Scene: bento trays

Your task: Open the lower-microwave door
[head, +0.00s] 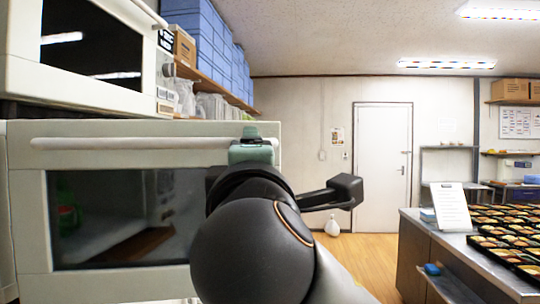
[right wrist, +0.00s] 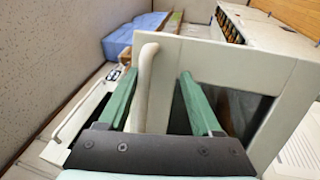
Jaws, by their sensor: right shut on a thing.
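The lower microwave (head: 150,280) stands at the left of the head view, with a white door, a dark window and a long horizontal handle (head: 120,143) along its top. My right gripper (head: 254,145) has green fingers and is at the right end of this handle. In the right wrist view the white handle (right wrist: 148,75) lies between the two fingers of my right gripper (right wrist: 160,100), which is shut on it. My right arm hides the door's lower right part. I cannot tell whether the door is slightly ajar. My left gripper is not in view.
An upper microwave (head: 100,98) sits above, at the top left. Blue boxes (head: 205,45) fill a shelf behind it. A counter (head: 409,214) with several bento trays (head: 510,257) stands at the right. Open wooden floor (head: 365,240) leads to a white door (head: 383,150) at the back.

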